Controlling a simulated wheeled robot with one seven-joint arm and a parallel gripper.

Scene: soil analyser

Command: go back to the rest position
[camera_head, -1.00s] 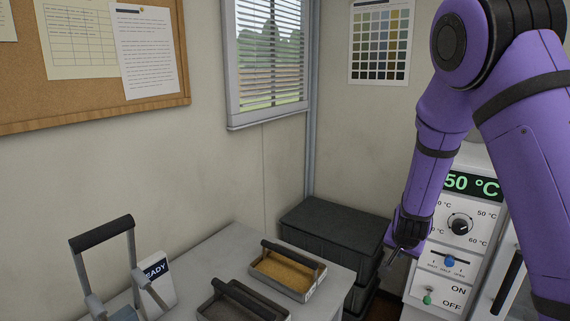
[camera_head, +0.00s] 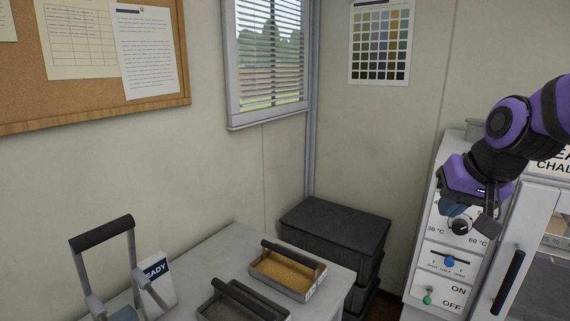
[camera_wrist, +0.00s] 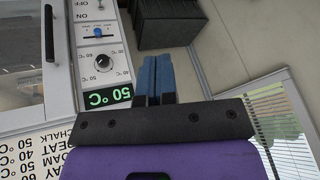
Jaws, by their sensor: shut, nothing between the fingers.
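My gripper (camera_head: 470,212) is in front of the upper front of the white analyser cabinet (camera_head: 420,290) at the right in the head view. It hides the display there and covers part of the control panel. In the wrist view its blue-padded fingers (camera_wrist: 154,75) are together with nothing between them. They are apart from the panel. The wrist view shows the green 50 °C display (camera_wrist: 108,97), the black dial (camera_wrist: 103,62) and the blue slider (camera_wrist: 98,33), upside down.
Black crates (camera_head: 335,235) are stacked in the corner. A table (camera_head: 205,262) bears a tray of yellowish soil (camera_head: 318,284), a darker tray (camera_head: 262,310) and a READY sign (camera_head: 158,286). The cabinet door has a black handle (camera_head: 508,283). Air above the table is free.

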